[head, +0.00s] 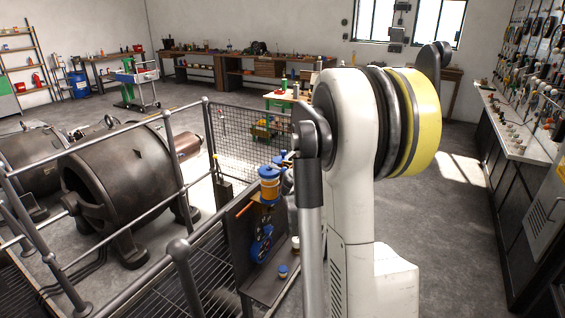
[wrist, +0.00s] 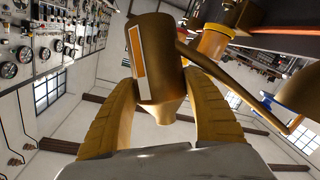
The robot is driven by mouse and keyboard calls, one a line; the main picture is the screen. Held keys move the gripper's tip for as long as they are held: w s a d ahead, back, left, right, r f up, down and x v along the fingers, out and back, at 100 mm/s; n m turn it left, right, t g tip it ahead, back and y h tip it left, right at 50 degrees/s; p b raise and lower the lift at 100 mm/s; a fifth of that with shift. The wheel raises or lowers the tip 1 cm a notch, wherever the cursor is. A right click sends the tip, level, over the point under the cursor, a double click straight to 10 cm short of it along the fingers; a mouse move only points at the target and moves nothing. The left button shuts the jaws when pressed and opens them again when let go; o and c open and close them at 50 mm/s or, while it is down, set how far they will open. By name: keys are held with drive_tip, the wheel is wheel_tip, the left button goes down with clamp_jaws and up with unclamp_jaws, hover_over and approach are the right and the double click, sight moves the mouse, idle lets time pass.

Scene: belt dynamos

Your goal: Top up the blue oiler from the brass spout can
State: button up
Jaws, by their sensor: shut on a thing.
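The brass spout can (wrist: 158,60) is in my gripper (wrist: 163,82) in the wrist view, with a white and orange label on its side. Both yellow fingers close on it. In the head view a blue-capped oiler with an amber body (head: 270,186) stands on the dark panel by the railing. My arm hides the gripper and the can there. I cannot tell whether the spout touches anything.
A metal railing (head: 168,125) and mesh run beside the big dynamo (head: 120,190). A small blue-lidded jar (head: 283,271) and a blue fitting (head: 262,243) sit lower on the panel. In the wrist view an amber and brass body (wrist: 213,42) is close right of the can.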

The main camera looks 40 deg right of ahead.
drive_tip(key=shift+r, duration=0.1)
drive_tip(key=shift+r, duration=0.35)
drive_tip(key=shift+d+r+m+y+p, duration=0.1)
drive_tip(key=shift+m+y+p, duration=0.3)
drive_tip(key=shift+m+p, duration=0.4)
drive_tip(key=shift+a+f+m+y+p, duration=0.2)
drive_tip(key=shift+f+m+y+p, duration=0.3)
drive_tip(key=shift+f+m+y, duration=0.5)
drive_tip(key=shift+w+a+f+m+y, duration=0.3)
drive_tip(key=shift+a+f+m+y, duration=0.1)
drive_tip(key=shift+m+y, duration=0.2)
